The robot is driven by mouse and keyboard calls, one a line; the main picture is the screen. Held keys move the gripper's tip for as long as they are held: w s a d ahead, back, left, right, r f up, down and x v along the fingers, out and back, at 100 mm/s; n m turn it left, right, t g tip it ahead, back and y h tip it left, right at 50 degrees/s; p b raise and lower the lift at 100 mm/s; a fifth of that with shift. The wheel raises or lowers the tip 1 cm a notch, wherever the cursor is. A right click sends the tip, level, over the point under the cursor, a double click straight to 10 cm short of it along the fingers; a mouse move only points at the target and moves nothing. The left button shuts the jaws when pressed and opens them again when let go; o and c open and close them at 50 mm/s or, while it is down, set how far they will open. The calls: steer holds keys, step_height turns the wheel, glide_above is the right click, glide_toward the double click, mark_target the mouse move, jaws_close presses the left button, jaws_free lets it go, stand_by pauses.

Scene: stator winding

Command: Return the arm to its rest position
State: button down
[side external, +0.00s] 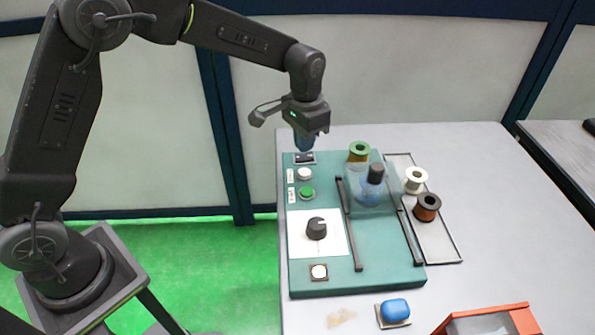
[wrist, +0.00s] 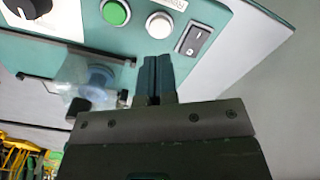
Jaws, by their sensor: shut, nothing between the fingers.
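My gripper (side external: 304,143) hangs over the far left corner of the teal winding panel (side external: 385,272), above the black rocker switch (side external: 304,157). In the wrist view its two dark fingers (wrist: 154,78) are together with nothing between them. The rocker switch (wrist: 193,39) shows just right of the fingertips there. Whether the fingers touch the panel cannot be told. The arm is raised and bent over from the left.
The panel carries white (side external: 304,173) and green (side external: 306,193) buttons, a black knob (side external: 316,229) and a clear cover (side external: 372,197). Spools (side external: 427,207) stand on a tray at right.

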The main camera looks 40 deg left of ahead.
steer(key=s+a+r+n+t, duration=0.1)
steer(key=s+a+r+t, duration=0.25)
steer(key=s+r, duration=0.85)
steer(key=s+a+n+t, duration=0.2)
steer(key=s+a, duration=0.2)
steer(key=s, duration=1.1)
steer(key=shift+s+r, duration=0.2)
steer(key=shift+r, duration=0.25)
